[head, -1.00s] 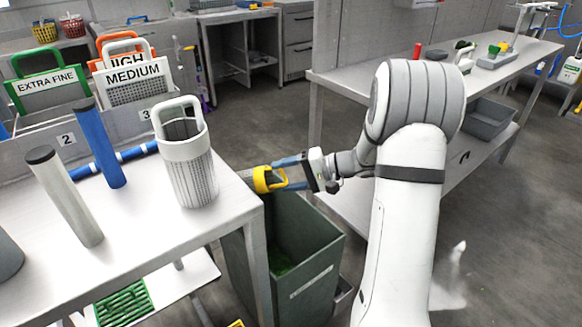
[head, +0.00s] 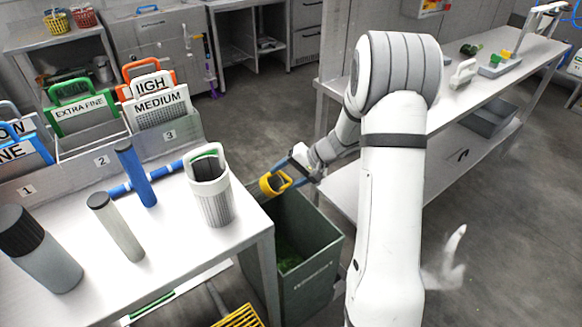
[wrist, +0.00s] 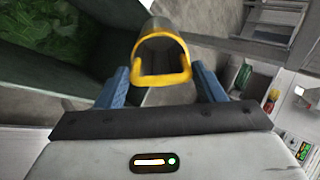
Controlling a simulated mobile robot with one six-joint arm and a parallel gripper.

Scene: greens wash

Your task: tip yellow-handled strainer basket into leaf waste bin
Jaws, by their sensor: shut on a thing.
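My gripper (head: 280,179) is shut on the yellow-handled strainer basket (head: 270,187), with its blue fingers on either side of the yellow handle. The basket is held above the leaf waste bin (head: 318,283), near its far left rim and beside the table corner. In the wrist view, the yellow handle (wrist: 162,76) sits between the fingertips and the body extends away from me; its contents cannot be seen. The dark green bin is open and has green leaves (wrist: 55,35) low inside.
A yellow rack (head: 240,317) lies low by the bin. A long bench (head: 445,110) stands at right.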

